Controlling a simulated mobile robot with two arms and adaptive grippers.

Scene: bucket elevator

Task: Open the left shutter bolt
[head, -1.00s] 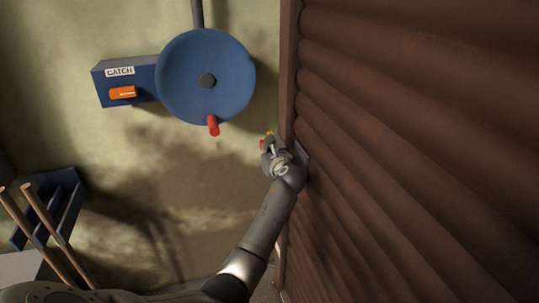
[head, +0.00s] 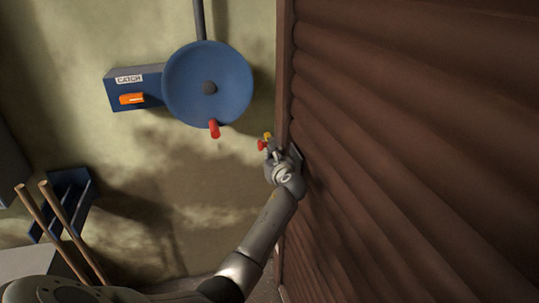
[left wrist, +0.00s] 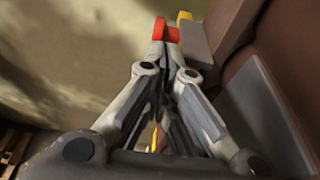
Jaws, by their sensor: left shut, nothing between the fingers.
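The brown ribbed shutter (head: 400,150) fills the right of the head view. At its left edge, small red (head: 262,145) and yellow (head: 268,135) parts show just beyond my left gripper (head: 270,151). In the left wrist view the red piece (left wrist: 166,33) is at the tips of my left gripper (left wrist: 165,48), seemingly touching them. The yellow piece (left wrist: 184,16) and a grey block (left wrist: 196,46) are right beside it. I cannot tell which part is the bolt itself. The left gripper is shut with nothing held. The right gripper is not in view.
A blue wheel (head: 207,83) with a red handle (head: 214,129) is on the wall to the left. Next to it is a blue box labelled CATCH with an orange lever (head: 132,99). Wooden poles (head: 62,232) stand in a blue rack (head: 70,192) at lower left.

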